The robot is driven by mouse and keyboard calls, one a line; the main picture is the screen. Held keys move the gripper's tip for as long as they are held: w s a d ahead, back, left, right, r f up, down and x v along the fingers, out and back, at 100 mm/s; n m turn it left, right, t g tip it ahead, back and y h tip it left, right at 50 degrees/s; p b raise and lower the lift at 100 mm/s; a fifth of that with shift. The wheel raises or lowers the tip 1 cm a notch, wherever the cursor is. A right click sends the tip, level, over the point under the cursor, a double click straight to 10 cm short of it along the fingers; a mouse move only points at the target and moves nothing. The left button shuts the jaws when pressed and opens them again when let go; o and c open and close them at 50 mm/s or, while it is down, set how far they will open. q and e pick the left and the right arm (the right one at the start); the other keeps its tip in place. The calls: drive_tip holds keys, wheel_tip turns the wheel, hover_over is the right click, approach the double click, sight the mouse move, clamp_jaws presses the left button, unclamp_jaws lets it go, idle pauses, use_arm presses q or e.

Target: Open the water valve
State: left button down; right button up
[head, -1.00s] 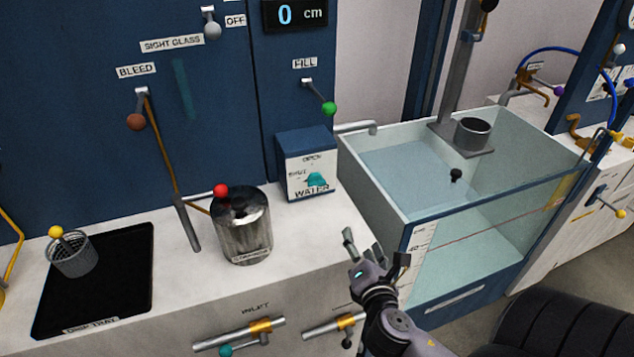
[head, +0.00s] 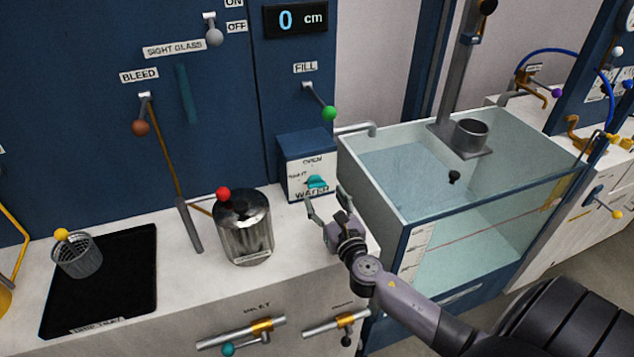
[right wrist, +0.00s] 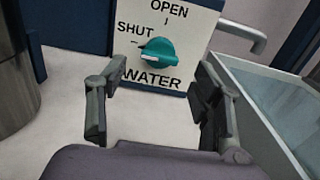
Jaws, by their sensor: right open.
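The water valve is a teal knob (head: 317,182) on the white front of a small blue box (head: 307,152). It also shows in the right wrist view (right wrist: 157,55), with its pale pointer mark turned left toward SHUT. The OPEN label is above it and WATER below. My right gripper (head: 325,203) is open and empty, just in front of and below the knob, not touching it. In the right wrist view the two fingers (right wrist: 155,95) stand apart on either side below the knob. My left gripper is not in view.
A metal canister (head: 244,228) with a red knob stands left of the box. A glass water tank (head: 450,190) is close on the right. A black drip tray (head: 120,290) with a mesh cup (head: 78,257) lies at far left. The display (head: 296,19) reads 0 cm.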

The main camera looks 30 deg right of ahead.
sight(318, 188)
drive_tip(key=x, duration=0.6)
drive_tip(key=shift+w, duration=0.2)
drive_tip(key=c, duration=1.2)
